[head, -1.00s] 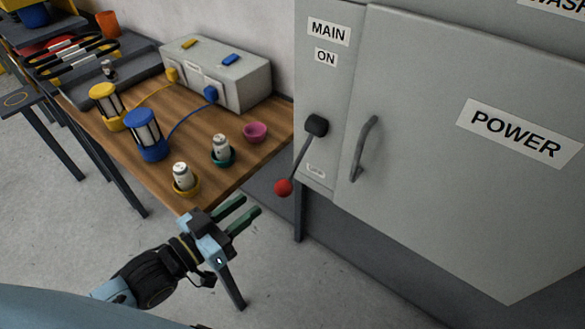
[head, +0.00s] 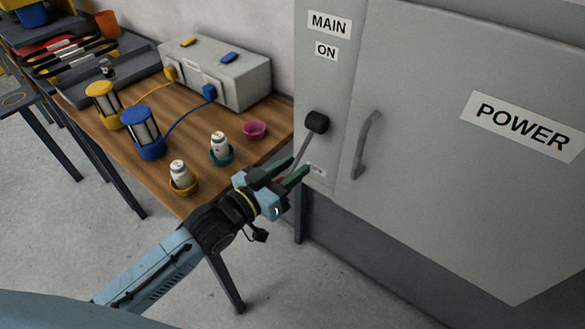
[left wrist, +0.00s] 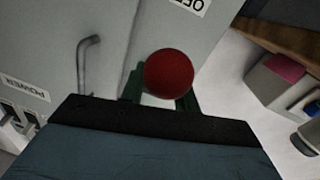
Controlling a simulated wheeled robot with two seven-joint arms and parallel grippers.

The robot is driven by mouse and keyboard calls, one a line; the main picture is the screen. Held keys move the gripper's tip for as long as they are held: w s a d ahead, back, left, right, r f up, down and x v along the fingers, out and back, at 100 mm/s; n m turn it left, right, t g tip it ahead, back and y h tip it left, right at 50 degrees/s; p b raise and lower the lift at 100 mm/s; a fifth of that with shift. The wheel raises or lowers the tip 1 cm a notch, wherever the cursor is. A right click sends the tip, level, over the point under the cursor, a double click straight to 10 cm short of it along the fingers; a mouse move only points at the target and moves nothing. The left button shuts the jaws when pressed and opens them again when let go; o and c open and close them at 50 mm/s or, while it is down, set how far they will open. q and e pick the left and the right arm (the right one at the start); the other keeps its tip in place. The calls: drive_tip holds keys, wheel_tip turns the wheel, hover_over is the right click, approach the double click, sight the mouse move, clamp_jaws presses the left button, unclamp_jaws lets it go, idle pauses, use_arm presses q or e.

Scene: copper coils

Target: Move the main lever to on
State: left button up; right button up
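The main lever (head: 306,146) hangs down and slightly left from its black pivot (head: 317,122) on the grey cabinet. An "ON" label (head: 326,51) is above it, and a small label (head: 317,170) is by its lower end. My left gripper (head: 289,171) is at the lever's lower end, its green fingers open on either side of the red knob. The knob is mostly hidden in the head view. In the left wrist view the red knob (left wrist: 169,73) shows large between the fingers; whether they touch it I cannot tell. My right gripper is not in view.
The cabinet door (head: 450,180) with a "POWER" label and a handle (head: 367,145) is right of the lever. A wooden table (head: 217,179) on the left holds lanterns, a grey box (head: 232,83) and small cups, close to my left arm.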

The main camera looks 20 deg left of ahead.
use_arm(q)
drive_tip(key=shift+w+d, duration=0.15)
drive_tip(key=shift+w, duration=0.15)
drive_tip(key=shift+c, duration=0.4)
clamp_jaws()
